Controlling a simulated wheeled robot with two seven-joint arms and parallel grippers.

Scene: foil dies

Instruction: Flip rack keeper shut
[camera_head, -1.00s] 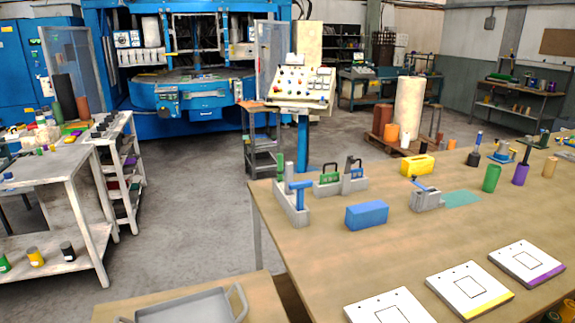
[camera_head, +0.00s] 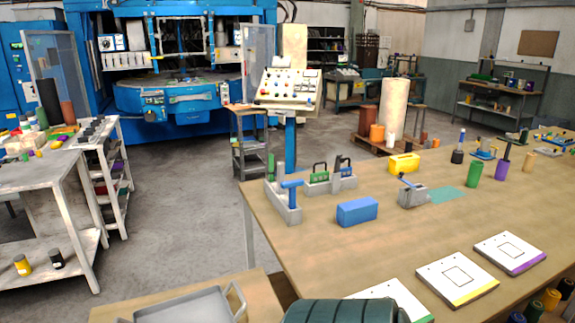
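A grey rack (camera_head: 291,215) stands at the left end of the wooden table, with a green upright part (camera_head: 270,168) and a blue T-shaped handle (camera_head: 292,186) rising from it. Behind it are grey holders with a green-framed piece (camera_head: 318,178) and a dark-handled piece (camera_head: 343,166). A small grey fixture (camera_head: 412,197) with a blue lever stands further right, the lever tilted up. I cannot tell which part is the rack keeper or how far it is open. Neither gripper can be made out; a dark green rounded shape at the bottom edge shows no fingers.
A blue block (camera_head: 357,211) and a yellow case (camera_head: 404,163) stand on the table near the fixture. White boards (camera_head: 458,280) lie along the front edge. A grey tray (camera_head: 187,306) sits on a lower surface at bottom left. The table's middle is clear.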

